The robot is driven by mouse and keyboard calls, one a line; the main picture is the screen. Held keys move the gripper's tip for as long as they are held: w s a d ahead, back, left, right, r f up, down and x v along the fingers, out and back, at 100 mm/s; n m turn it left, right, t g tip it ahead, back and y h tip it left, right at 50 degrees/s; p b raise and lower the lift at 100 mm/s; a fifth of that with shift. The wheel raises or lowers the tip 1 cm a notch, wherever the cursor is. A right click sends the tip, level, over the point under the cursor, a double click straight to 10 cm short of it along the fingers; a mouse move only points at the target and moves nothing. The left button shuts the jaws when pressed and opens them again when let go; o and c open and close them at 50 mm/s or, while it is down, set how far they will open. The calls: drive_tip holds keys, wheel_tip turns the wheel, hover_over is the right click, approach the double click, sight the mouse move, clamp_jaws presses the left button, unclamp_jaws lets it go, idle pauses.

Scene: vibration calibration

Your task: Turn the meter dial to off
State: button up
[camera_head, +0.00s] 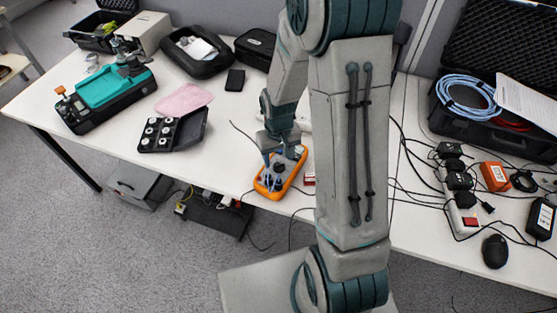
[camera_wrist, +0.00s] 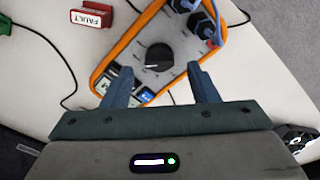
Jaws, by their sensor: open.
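The meter (camera_head: 281,171) is an orange-edged handheld unit with a grey face, lying near the front edge of the white table. In the wrist view the meter (camera_wrist: 112,62) shows its round black dial (camera_wrist: 159,57), with a pale pointer mark on its left side. Blue plugs (camera_wrist: 202,22) sit in its sockets at the top right. My gripper (camera_wrist: 160,76) is open, its two fingers apart just below the dial in the picture, over the meter face. In the head view my gripper (camera_head: 279,152) is over the meter. The fingers partly hide the meter's display end.
A red FAULT tag (camera_wrist: 91,15) lies beside the meter. A thin black cable (camera_wrist: 62,60) runs along the table. A teal device (camera_head: 108,88), a black tray of round pieces (camera_head: 160,133) and a pink cloth (camera_head: 185,100) lie to the left. Chargers and cables clutter the right.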

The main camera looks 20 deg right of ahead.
sight(279, 166)
drive_tip(key=shift+f, duration=1.2)
drive_tip(key=shift+c, duration=0.3)
drive_tip(key=c, duration=0.9)
drive_tip(key=shift+n, duration=0.4)
drive_tip(key=n, duration=0.2)
drive_tip(key=shift+n, duration=2.5)
